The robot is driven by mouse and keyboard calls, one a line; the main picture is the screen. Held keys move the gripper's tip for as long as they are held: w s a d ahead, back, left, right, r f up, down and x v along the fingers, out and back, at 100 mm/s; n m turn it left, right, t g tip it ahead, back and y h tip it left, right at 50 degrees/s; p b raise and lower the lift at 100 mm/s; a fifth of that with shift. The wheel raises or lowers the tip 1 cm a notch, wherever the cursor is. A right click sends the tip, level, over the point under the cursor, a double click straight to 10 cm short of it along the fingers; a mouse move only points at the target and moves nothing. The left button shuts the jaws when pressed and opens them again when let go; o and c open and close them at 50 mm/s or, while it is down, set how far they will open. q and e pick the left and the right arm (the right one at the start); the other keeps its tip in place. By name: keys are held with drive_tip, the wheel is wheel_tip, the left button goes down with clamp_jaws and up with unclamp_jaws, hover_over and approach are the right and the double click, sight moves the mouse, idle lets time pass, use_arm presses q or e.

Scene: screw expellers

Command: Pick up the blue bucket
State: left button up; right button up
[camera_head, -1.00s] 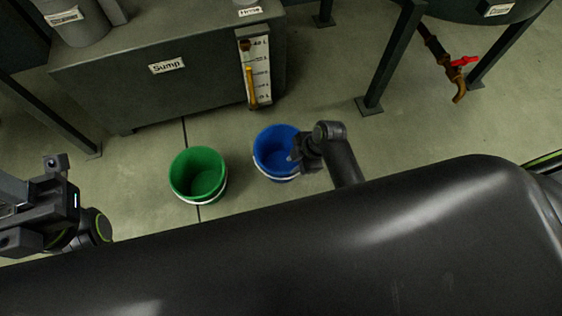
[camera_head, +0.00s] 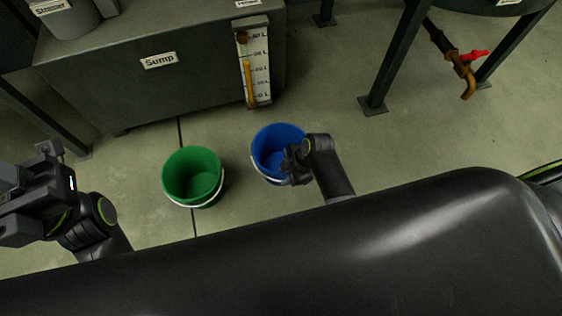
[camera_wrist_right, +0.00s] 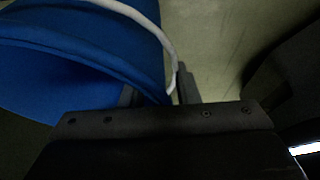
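The blue bucket (camera_head: 272,142) stands upright on the floor in the head view, with a white handle along its near side. My right gripper (camera_head: 291,160) is at the bucket's near right rim. In the right wrist view the blue bucket (camera_wrist_right: 85,45) fills the upper left. There the fingers of my right gripper (camera_wrist_right: 158,92) are apart, with the bucket's edge reaching between them and the white handle close to the right finger. My left gripper (camera_head: 38,200) is at the far left of the head view, away from the bucket; its finger opening is unclear.
A green bucket (camera_head: 192,174) stands on the floor left of the blue one. Behind are the grey sump tank (camera_head: 150,85) with a level gauge (camera_head: 256,70), and metal legs (camera_head: 395,60) with a red-handled tap (camera_head: 468,62). The floor between is clear.

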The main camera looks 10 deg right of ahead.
clamp_jaws()
idle(1.4)
